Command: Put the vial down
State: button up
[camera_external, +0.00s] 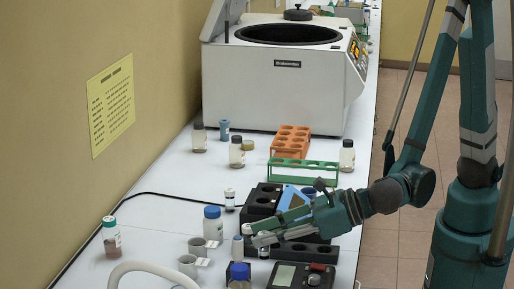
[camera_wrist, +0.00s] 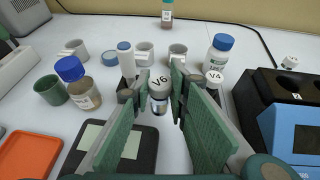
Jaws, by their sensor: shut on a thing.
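My gripper (camera_wrist: 160,82) is shut on a small clear vial (camera_wrist: 159,105) with a white cap marked V6, held upright between the fingertips. In the external view my gripper (camera_external: 255,235) is over the bench, beside a black rack; the fingers partly hide the vial there. Whether the vial's base touches anything cannot be told. A second vial, marked V4 (camera_wrist: 213,79), stands just right of the right finger in the wrist view.
A black block with a blue device (camera_wrist: 294,130) is at right. A dark instrument with a pale panel (camera_wrist: 112,138) lies below the left finger. Cups, a brown bottle (camera_wrist: 85,92) and a blue-capped bottle (camera_wrist: 219,55) stand around. The centrifuge (camera_external: 285,85) is at the back.

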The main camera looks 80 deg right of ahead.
aim_at(265, 250)
dwell(0.3)
jog(key=shift+f+b, duration=0.7)
jog(key=shift+f, duration=1.4)
jog(key=shift+f, duration=0.15)
jog(key=o, duration=0.9)
jog(key=shift+r, duration=0.2)
